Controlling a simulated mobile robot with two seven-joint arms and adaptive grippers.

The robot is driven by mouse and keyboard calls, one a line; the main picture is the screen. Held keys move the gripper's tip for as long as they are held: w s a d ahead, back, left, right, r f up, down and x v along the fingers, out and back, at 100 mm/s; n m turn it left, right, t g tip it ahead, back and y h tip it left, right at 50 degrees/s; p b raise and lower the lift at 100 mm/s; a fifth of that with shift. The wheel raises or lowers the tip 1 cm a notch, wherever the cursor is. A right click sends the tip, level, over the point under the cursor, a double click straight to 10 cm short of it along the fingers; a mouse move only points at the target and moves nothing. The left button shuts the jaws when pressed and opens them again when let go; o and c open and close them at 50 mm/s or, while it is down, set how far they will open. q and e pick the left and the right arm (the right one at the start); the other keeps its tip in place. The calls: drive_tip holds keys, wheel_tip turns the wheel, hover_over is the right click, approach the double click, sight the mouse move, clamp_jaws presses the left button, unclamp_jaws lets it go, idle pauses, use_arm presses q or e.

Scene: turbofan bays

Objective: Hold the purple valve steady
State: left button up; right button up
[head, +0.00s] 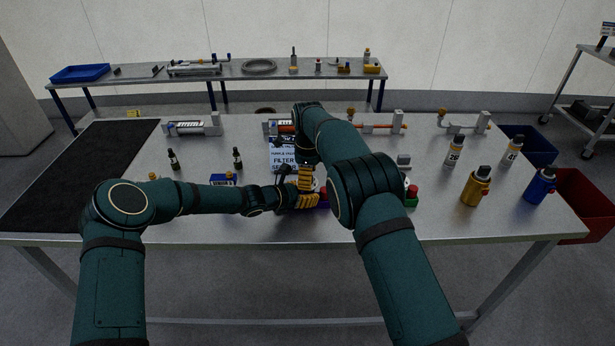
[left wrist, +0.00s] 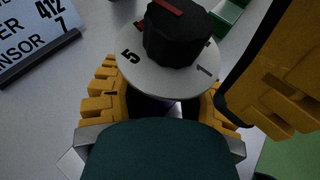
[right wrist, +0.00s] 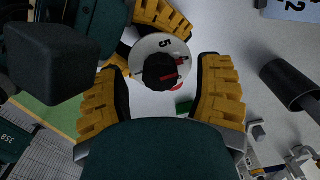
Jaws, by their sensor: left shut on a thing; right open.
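The purple valve (head: 324,194) stands upright near the table's front middle, mostly hidden in the head view by my grippers and right arm. Its white numbered dial (left wrist: 150,75) and black knob with a red mark (left wrist: 178,32) show in the left wrist view. My left gripper (head: 305,201) is shut on the valve's body below the dial, from the left side. My right gripper (head: 306,178) is open above the valve. In the right wrist view its fingers (right wrist: 165,95) are spread wide, with the dial and knob (right wrist: 160,70) beyond them, apparently untouched.
A sign reading FILTER SENSOR (head: 285,158) stands just behind. A green block with a red top (head: 411,195) is to the right. Gold (head: 476,188) and blue (head: 539,187) bottles stand farther right. A black mat (head: 75,180) covers the left end.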

use_arm(q)
drive_tip(key=shift+s+f, duration=0.1)
drive_tip(key=shift+f, duration=0.25)
use_arm(e)
wheel_tip(320, 180, up, 12)
drive_tip(key=shift+s, duration=0.15)
drive_tip(key=shift+f, duration=0.15)
use_arm(q)
drive_tip(key=o, duration=1.2)
drive_tip(key=shift+o, duration=0.6)
drive_tip(key=shift+r, duration=0.15)
